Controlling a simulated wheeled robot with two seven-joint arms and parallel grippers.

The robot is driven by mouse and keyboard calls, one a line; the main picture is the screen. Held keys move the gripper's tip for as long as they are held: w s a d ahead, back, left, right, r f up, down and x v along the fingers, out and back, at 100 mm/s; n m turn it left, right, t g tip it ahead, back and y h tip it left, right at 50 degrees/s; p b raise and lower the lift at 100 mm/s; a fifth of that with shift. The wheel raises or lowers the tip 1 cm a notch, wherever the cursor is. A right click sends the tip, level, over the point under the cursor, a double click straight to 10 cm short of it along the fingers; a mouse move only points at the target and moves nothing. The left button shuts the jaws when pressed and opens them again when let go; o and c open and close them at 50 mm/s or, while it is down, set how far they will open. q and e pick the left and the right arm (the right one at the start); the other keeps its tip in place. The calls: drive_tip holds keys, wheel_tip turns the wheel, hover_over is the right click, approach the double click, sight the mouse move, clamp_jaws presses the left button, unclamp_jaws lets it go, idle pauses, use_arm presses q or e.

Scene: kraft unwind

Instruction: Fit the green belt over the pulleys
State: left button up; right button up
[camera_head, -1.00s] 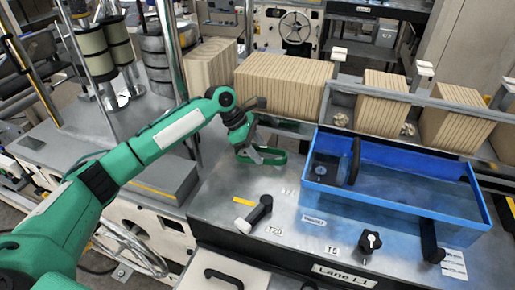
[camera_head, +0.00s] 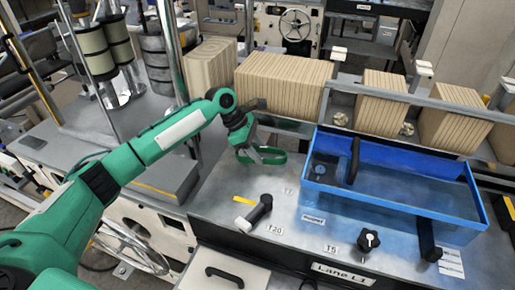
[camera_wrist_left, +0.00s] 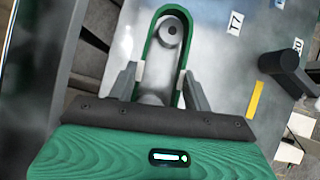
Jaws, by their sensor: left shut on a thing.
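The green belt (camera_head: 270,156) is a loop held above or at the metal deck, left of the blue tray. My left gripper (camera_head: 244,150) is shut on it. In the left wrist view the belt (camera_wrist_left: 148,46) runs between the two fingers (camera_wrist_left: 158,84) as a long loop. A grey round pulley (camera_wrist_left: 170,31) with a dark centre shows inside the loop's far end. I cannot tell whether the belt is seated on it or hovers over it. Another grey round part (camera_wrist_left: 152,100) is partly hidden near the gripper. My right gripper is not in view.
The blue tray (camera_head: 398,204) with a black handle stands to the right. A black crank handle (camera_head: 257,212) and a black knob (camera_head: 368,240) stand on the deck in front. Stacks of tan boards (camera_head: 285,85) line the back.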

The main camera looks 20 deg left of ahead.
use_arm(q)
drive_tip(key=shift+s+d+f, duration=0.15)
drive_tip(key=shift+s+f, duration=0.1)
drive_tip(key=shift+f, duration=0.3)
drive_tip(key=o, duration=0.9)
drive_tip(key=shift+o, duration=1.3)
drive_tip(key=shift+w+d, duration=0.1)
drive_tip(key=shift+w, duration=0.05)
drive_tip(key=shift+w+r, duration=0.1)
drive_tip(key=p+v, duration=1.2)
drive_tip(key=p, duration=0.1)
